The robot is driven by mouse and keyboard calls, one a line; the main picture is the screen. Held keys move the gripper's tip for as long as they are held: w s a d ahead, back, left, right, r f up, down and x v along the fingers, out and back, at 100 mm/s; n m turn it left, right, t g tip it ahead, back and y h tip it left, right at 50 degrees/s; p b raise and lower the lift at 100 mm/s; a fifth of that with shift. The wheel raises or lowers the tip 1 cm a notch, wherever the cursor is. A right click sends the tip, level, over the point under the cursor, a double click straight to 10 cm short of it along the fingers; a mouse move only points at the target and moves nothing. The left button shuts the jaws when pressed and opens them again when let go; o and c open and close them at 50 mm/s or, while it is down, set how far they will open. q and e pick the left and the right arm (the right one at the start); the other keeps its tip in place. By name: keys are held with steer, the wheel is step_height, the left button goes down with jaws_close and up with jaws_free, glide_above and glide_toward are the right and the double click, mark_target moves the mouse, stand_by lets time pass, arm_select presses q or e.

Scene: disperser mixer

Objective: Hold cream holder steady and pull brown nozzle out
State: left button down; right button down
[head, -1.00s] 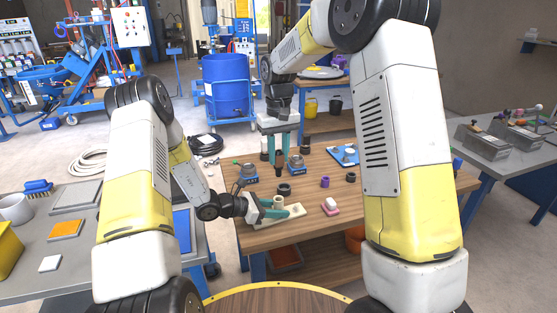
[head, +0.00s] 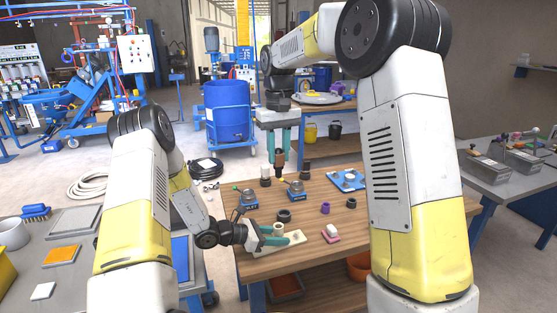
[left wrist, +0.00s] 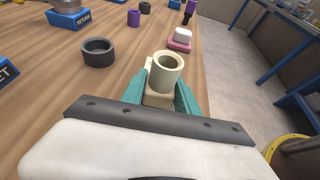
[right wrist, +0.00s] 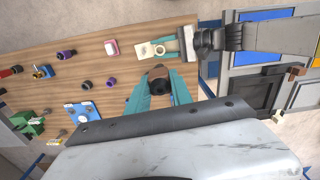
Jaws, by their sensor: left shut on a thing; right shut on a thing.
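The cream holder (head: 279,229) is an upright hollow cylinder on a pale base plate at the table's near left. My left gripper (head: 266,238) is shut on its lower block. The left wrist view shows the holder (left wrist: 168,66) between teal fingers (left wrist: 162,98), with its round opening facing up and empty. The brown nozzle (head: 279,158) is in my right gripper (head: 279,150), held upright and clear of the cream holder. In the right wrist view the nozzle (right wrist: 158,84) sits between the teal fingers (right wrist: 157,88), its dark end towards the camera.
On the wooden table (head: 335,206) stand a dark ring (head: 284,215), two blue labelled stands, a purple cylinder (head: 325,208), a pink and white block (head: 331,233) and a blue plate (head: 347,180). A blue drum (head: 229,112) stands behind. The table's front right is mostly clear.

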arm_select(q)
steer(key=c, duration=1.3)
jaws_free()
steer(key=shift+r, duration=0.1)
steer(key=shift+r, duration=0.5)
steer(key=shift+o, duration=0.5)
steer(key=o, duration=0.5)
